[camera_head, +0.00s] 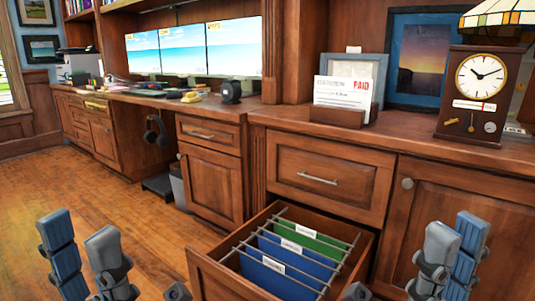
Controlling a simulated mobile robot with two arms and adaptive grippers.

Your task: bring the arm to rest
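My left arm (108,258) rises from the lower left edge of the head view as blue and grey links with dark joints. My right arm (437,258) rises in much the same pose at the lower right. A small dark part, probably of my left gripper (177,292), shows at the bottom edge left of the open drawer. A similar part, probably of my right gripper (357,291), shows at the bottom edge right of it. The rest of both grippers is cut off, so their fingers are hidden. I see nothing held.
An open file drawer (366,250) juts out between my arms, holding blue and green folders (300,243). Behind it is a wooden counter (420,142) with a clock (478,92), a paper marked PAID (343,94) and a framed picture (420,60). Open wood floor (70,190) lies to the left.

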